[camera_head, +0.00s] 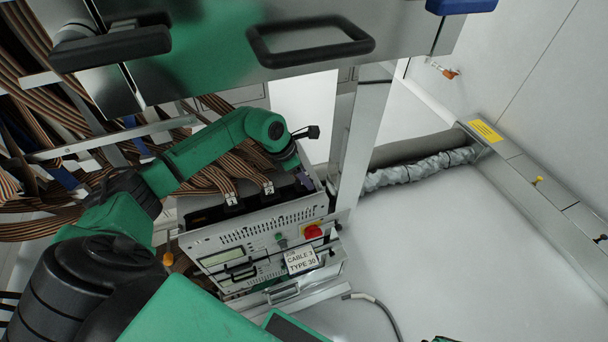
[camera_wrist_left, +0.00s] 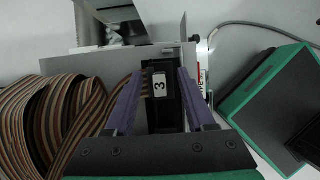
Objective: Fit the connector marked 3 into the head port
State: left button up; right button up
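The connector marked 3 (camera_wrist_left: 161,88) is a black block with a white label, seen in the left wrist view between the two purple fingers of my left gripper (camera_wrist_left: 162,80). Connectors marked 1 (camera_head: 231,199) and 2 (camera_head: 268,188) sit in that row to the left. The head port itself is hidden. My right gripper is not in view.
The grey test unit (camera_head: 250,240) has a red button (camera_head: 313,231) and a "CABLE 3 TYPE 30" card (camera_head: 300,260) on its front. Striped ribbon cables (camera_wrist_left: 50,115) bunch left of the gripper. A metal post (camera_head: 358,150) stands close to its right. The floor on the right is mostly clear.

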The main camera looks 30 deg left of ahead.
pick_arm(q)
jog(key=shift+r, duration=0.1)
jog(key=p+v, duration=0.2)
jog(key=v, duration=1.2)
jog(key=shift+s+a+r, duration=0.1)
jog(key=shift+s, duration=0.05)
dwell(0.3)
